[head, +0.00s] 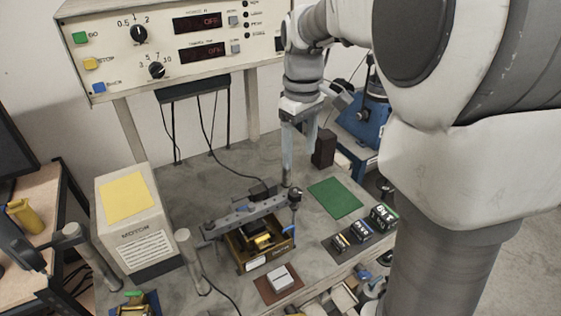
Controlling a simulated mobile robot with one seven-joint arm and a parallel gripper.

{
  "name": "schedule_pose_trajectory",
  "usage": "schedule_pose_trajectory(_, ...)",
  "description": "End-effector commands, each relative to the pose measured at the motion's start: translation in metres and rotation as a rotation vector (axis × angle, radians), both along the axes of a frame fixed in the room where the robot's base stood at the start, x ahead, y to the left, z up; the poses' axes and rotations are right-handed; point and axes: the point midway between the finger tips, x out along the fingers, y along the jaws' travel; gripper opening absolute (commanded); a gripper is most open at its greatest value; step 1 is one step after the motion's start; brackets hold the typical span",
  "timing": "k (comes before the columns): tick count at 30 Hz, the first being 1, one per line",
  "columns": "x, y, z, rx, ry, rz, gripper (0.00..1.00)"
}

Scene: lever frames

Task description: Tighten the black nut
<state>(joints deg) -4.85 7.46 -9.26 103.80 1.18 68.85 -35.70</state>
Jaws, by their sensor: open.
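A small dark round piece (295,195), which may be the black nut, sits atop a short upright at the right end of a grey metal bar (245,214). The bar lies over a brass-coloured boxed device (268,249) on the workbench. It is too small to tell its shape or how tight it is. My gripper (299,158) points down above and behind the dark piece, at the back middle of the bench. It is open with nothing seen between its fingers. Its tips appear apart from the dark piece, though the exact gap is hard to judge.
A motor box with a yellow top (126,197) stands left. A control panel (180,45) rises behind. A green mat (335,198), a black block (324,148) and small black labelled blocks (365,232) lie right. Grey posts (190,260) stand front left. Cables cross the bench.

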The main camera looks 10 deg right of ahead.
Motion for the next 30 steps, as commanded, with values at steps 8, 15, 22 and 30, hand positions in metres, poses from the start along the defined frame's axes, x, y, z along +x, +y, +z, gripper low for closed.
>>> schedule_pose_trajectory(8, -0.001, 0.000, -0.063, 0.000, 0.004, 0.000, 0.71)
schedule_pose_trajectory(15, 0.000, 0.000, -0.101, 0.000, 0.001, -0.001, 0.71)
schedule_pose_trajectory(22, 0.000, 0.000, -0.114, 0.000, 0.000, 0.000, 0.71)
schedule_pose_trajectory(30, 0.000, 0.000, -0.115, 0.001, -0.001, 0.000, 0.66)
